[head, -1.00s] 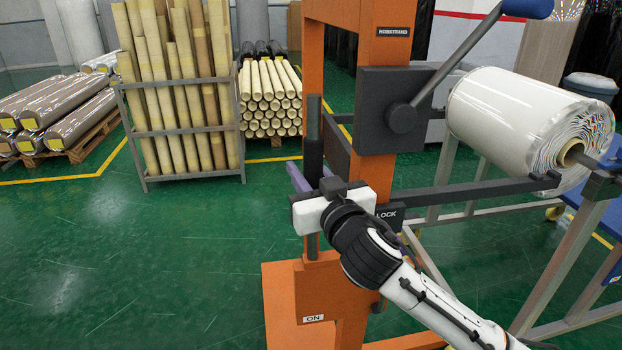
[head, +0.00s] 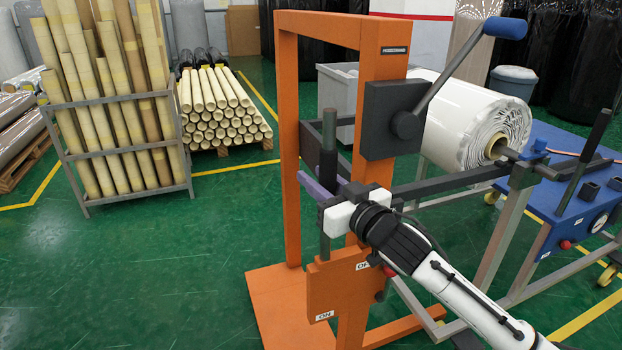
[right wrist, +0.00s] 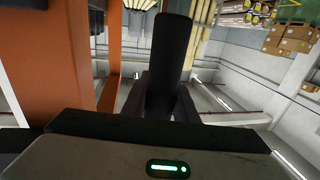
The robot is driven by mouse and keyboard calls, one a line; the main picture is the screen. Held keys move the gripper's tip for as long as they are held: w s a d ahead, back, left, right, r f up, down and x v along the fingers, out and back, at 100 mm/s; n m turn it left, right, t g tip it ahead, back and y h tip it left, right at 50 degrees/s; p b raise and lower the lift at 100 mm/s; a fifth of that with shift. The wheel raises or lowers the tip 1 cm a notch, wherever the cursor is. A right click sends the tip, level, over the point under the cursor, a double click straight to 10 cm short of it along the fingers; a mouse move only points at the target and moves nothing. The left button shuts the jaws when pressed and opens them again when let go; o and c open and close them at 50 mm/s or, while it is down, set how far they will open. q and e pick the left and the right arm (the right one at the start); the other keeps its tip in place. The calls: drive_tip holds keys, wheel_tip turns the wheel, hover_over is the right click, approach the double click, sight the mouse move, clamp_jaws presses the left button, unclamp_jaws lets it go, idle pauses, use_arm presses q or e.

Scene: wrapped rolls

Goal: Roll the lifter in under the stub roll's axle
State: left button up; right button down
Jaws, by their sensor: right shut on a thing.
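The lifter (head: 287,150) is an orange upright frame on a low base, with a dark block, a blue-ended lever and a dark arm (head: 440,182) reaching right. The stub roll (head: 455,122) is a white wrapped roll lying across a grey stand. Its dark axle (head: 510,154) sticks out of the core at the near end. The lifter's arm runs below the roll toward this end; I cannot tell whether its tip is under the axle. My right gripper (head: 318,190) is shut on the lifter's black upright handle (head: 328,150), which also shows in the right wrist view (right wrist: 170,60). My left gripper is out of view.
The grey stand (head: 500,240) and a blue wheeled cart (head: 575,195) stand to the right. A rack of tubes (head: 125,142) and a stack of cores (head: 222,105) stand at the back left. The green floor left of the lifter is clear.

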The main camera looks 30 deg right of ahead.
sight(335, 191)
drive_tip(key=shift+d+f, duration=0.1)
drive_tip(key=shift+d, duration=0.3)
drive_tip(key=c, duration=1.4)
unclamp_jaws()
drive_tip(key=shift+d, duration=0.1)
drive_tip(key=s+b, duration=0.1)
drive_tip(key=s, duration=0.8)
drive_tip(key=shift+d, duration=0.1)
drive_tip(key=shift+s, duration=0.65)
